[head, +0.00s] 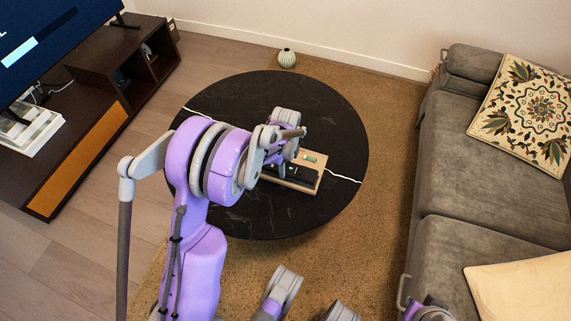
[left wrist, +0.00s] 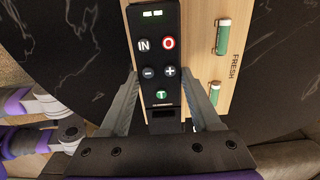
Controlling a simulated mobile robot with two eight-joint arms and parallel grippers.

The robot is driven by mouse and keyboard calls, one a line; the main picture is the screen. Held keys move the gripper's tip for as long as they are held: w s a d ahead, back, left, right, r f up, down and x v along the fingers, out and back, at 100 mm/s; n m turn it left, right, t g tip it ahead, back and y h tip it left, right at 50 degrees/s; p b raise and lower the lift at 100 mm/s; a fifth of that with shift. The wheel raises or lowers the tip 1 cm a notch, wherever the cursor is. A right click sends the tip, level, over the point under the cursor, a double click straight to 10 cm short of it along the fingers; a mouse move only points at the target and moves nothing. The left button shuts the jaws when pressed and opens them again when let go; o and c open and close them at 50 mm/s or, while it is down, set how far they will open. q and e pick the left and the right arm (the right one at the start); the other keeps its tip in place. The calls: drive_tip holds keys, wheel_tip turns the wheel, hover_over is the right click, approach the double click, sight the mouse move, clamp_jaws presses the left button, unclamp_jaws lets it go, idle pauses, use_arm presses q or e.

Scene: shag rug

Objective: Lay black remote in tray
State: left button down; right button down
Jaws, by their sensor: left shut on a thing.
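The black remote (left wrist: 158,55) with white, red and green buttons lies lengthwise between the fingers of my left gripper (left wrist: 159,85), which is shut on it. The remote is over the left part of the light wooden tray (left wrist: 236,95) in the left wrist view; I cannot tell whether it touches the tray floor. In the head view the tray (head: 314,157) sits on the round black table, partly hidden by my left arm, with a dark shape over it. My right gripper is not in view.
Two green batteries (left wrist: 223,37) lie in the tray beside the word FRESH. The black marbled table (head: 325,110) is otherwise clear. A grey sofa (head: 450,150) stands on the right, a TV bench (head: 85,120) on the left, and a small vase (head: 287,58) behind the table.

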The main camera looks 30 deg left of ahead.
use_arm(q)
drive_tip(key=shift+f+b, duration=0.75)
drive_tip(key=shift+f, duration=0.45)
unclamp_jaws()
wheel_tip(320, 180, up, 11)
drive_tip(key=p, duration=0.3)
idle(0.4)
